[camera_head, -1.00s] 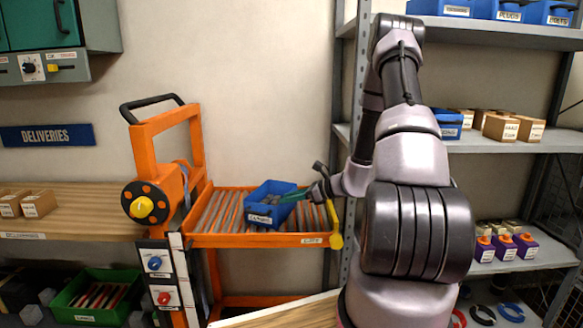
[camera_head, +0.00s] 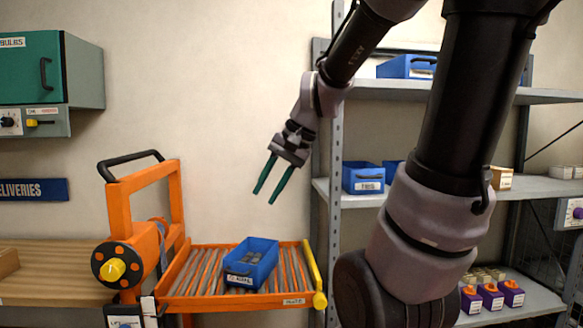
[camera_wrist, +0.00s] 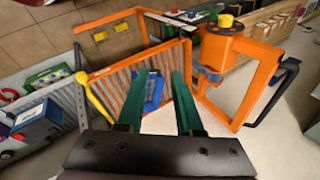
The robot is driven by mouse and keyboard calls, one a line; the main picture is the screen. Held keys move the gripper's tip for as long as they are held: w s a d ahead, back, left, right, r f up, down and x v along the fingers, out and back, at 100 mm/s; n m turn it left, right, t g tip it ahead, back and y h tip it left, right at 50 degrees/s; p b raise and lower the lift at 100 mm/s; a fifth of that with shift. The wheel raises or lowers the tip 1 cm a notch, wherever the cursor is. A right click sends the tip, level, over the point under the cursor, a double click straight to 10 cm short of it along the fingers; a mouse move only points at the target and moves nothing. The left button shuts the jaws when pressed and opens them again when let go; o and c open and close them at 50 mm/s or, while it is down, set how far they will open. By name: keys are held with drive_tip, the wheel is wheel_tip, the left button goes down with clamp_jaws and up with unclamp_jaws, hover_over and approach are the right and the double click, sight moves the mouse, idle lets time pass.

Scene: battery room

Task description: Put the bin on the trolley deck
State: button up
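The blue bin (camera_head: 262,262) stands upright on the slatted deck of the orange trolley (camera_head: 190,284), near the middle of the deck, with dark items inside and a label on its front. My gripper (camera_head: 267,196) is in the air above the deck, clear of the bin, its two green fingers apart with nothing between them. In the wrist view the bin (camera_wrist: 153,92) shows below and beyond the open fingers (camera_wrist: 160,78), partly hidden by them.
Grey shelving (camera_head: 337,150) with another blue bin (camera_head: 362,178) is close on the right. A wooden bench (camera_head: 50,270) lies left of the trolley.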

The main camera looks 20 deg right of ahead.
drive_tip(key=s+d+r+n+t+h, duration=0.2)
drive_tip(key=s+d+r+n+t, duration=0.1)
drive_tip(key=s+r, duration=0.2)
drive_tip(key=shift+s+r, duration=0.15)
drive_tip(key=shift+s, duration=0.15)
drive_tip(key=shift+o, duration=0.3)
idle(1.8)
